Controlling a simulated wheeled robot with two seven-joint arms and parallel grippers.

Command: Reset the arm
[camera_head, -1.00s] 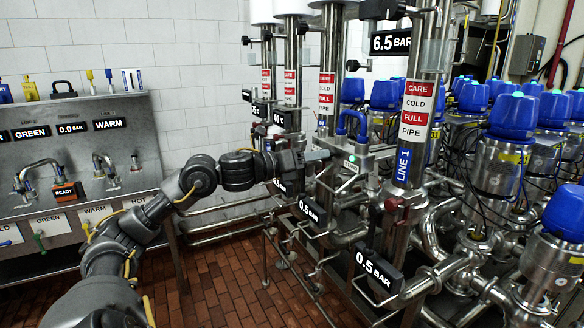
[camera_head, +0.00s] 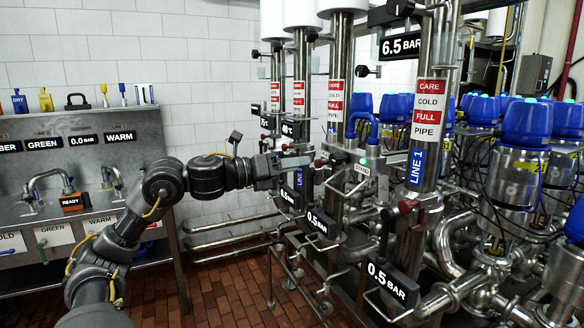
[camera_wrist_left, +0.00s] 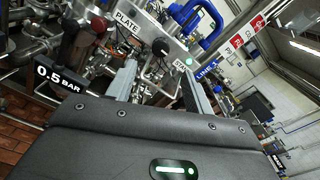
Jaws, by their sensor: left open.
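My left arm comes in from the left in the head view and reaches toward the pipes. Its gripper (camera_head: 294,161) is in front of the steel piping, left of the blue U-shaped pipe (camera_head: 361,124). In the left wrist view the two grey fingers (camera_wrist_left: 158,85) stand apart with nothing held between them. Beyond them is a steel plate (camera_wrist_left: 160,38) lettered PLATE, with a green light, and the blue pipe (camera_wrist_left: 205,28). Whether the fingertips touch any pipe cannot be told. My right gripper is not in view.
Upright pipes with red and white labels (camera_head: 429,110) and 0.5 BAR signs (camera_head: 393,281) stand close right of the gripper. Blue-capped valves (camera_head: 529,123) crowd the right. A steel sink panel (camera_head: 75,150) is at the left. The brick floor (camera_head: 228,290) between is clear.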

